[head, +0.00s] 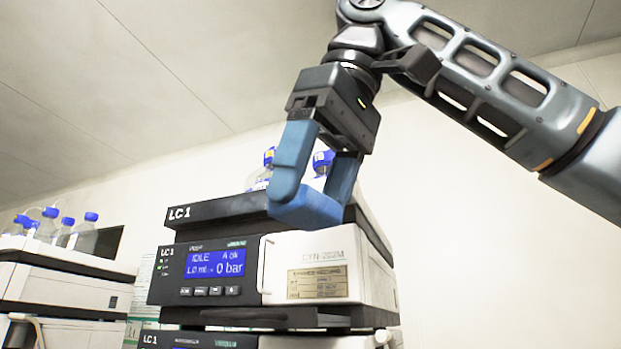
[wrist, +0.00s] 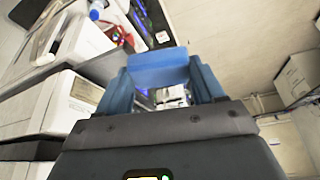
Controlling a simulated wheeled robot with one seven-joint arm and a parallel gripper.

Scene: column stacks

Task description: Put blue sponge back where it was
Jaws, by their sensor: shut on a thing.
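The blue sponge (head: 308,208) is a block held between the tips of my gripper's two blue fingers. My gripper (head: 314,194) points downward and is shut on the sponge, in front of the upper part of the LC 1 stack in the head view. In the wrist view, the sponge (wrist: 159,67) spans between the two fingertips (wrist: 162,78). Whether the sponge touches the stack behind it cannot be told from these views. The LC 1 instrument stack (head: 215,268) has a dark top tray (head: 222,208) and a blue display; the gripper hides part of the tray.
Blue-capped bottles (head: 262,172) stand on top of the stack, partly hidden behind my gripper. Another stack (head: 62,282) with several bottles (head: 62,230) stands at the left. The wall at the right is bare. The wrist view shows a box (wrist: 298,78) at its right edge.

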